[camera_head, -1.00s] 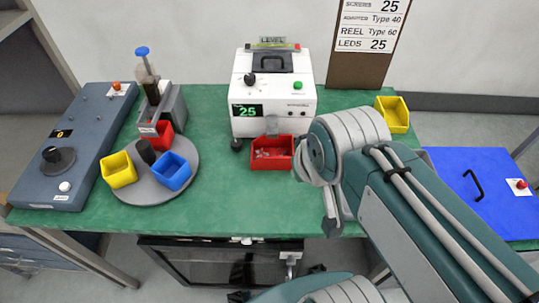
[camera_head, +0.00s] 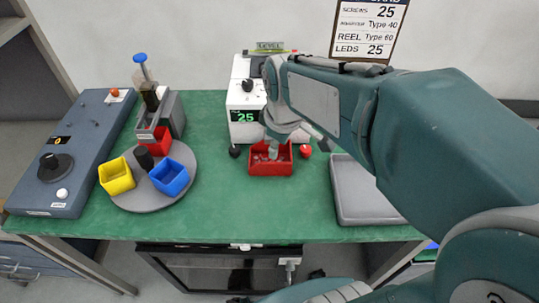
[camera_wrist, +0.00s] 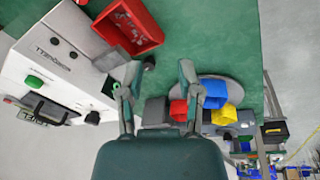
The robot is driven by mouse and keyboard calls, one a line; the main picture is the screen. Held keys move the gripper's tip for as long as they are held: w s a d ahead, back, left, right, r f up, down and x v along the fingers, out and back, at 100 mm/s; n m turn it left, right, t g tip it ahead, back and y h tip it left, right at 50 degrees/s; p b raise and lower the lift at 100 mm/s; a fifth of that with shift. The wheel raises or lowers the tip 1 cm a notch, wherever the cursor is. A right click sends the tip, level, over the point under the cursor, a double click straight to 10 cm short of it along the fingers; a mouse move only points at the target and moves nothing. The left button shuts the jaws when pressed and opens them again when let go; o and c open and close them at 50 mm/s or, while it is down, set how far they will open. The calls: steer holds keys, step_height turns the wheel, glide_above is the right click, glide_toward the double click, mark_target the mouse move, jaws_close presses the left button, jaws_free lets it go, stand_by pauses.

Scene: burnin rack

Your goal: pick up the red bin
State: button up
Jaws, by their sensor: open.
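A red bin (camera_head: 270,168) with some small contents sits on the green bench in front of the white machine. It also shows in the wrist view (camera_wrist: 150,38), up and to the left of my fingers. My gripper (camera_wrist: 159,70) is open, with nothing between its fingers. In the head view my gripper (camera_head: 275,148) overlaps the back part of this bin; contact cannot be told. A second red bin (camera_head: 160,145) sits on the grey round turntable (camera_head: 133,198) at the left, with a yellow bin (camera_head: 116,177) and a blue bin (camera_head: 170,177).
The white machine (camera_head: 243,118) with a green "25" display stands behind the front red bin. A grey tray (camera_head: 365,215) lies at the right, partly behind my arm. A grey-blue control box (camera_head: 75,150) is at the far left. Green bench is clear at front middle.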

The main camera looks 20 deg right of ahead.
mark_target(270, 176)
steer(key=w+f+n, duration=0.2)
steer(key=w+f+n+g, duration=0.1)
steer(key=w+f+n, duration=0.1)
steer(key=w+f, duration=0.1)
steer(key=w+f+n+g, duration=0.1)
steer(key=w+f, duration=0.1)
steer(key=shift+w+d+f+n, duration=0.15)
steer(key=shift+d+n, duration=0.1)
steer(key=shift+n, duration=0.15)
step_height(270, 176, down, 11)
jaws_close()
